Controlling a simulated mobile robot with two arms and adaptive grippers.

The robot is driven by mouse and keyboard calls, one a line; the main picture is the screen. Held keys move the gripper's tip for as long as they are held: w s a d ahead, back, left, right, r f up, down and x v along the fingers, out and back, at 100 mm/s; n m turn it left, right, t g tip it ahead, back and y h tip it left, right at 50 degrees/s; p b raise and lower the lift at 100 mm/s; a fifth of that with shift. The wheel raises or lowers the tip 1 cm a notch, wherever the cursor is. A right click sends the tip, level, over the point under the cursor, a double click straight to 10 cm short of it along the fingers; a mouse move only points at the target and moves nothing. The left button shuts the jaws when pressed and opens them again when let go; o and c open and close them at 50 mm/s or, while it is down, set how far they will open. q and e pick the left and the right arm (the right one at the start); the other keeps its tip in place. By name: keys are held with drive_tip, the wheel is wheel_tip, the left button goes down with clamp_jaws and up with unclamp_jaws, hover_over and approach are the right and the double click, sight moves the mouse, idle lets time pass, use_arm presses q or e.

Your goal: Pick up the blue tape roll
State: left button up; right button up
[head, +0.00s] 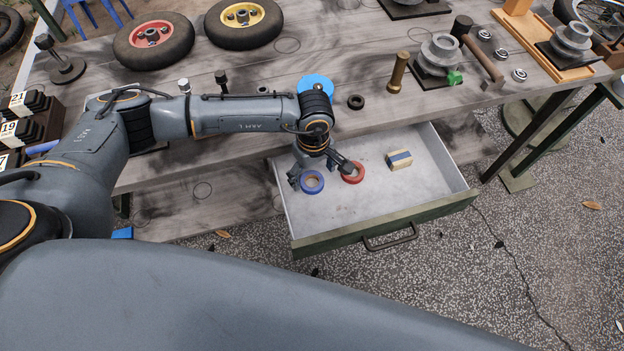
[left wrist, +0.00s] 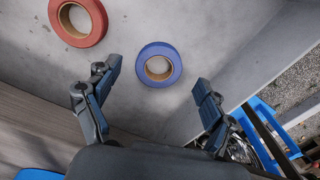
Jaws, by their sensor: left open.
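The blue tape roll (head: 312,182) lies flat in the open drawer (head: 375,205), near its left wall. My left gripper (head: 325,178) is open and reaches down into the drawer, just over the tape rolls. In the left wrist view the blue tape roll (left wrist: 159,64) shows ahead of the gap between the two fingers of my left gripper (left wrist: 155,95), with nothing between them. A red tape roll (head: 353,173) lies to the right of the blue one in the head view. It is at the upper left in the left wrist view (left wrist: 78,22). My right gripper does not show.
A small tan block with a blue stripe (head: 399,160) lies in the drawer, right of the rolls. Wheels, a wooden-handled hammer (head: 482,55) and metal parts are on the workbench (head: 240,90) above.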

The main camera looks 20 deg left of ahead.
sight(312, 182)
use_arm(q)
drive_tip(key=shift+f, duration=1.3)
drive_tip(key=c, duration=1.2)
drive_tip(key=shift+c, duration=0.2)
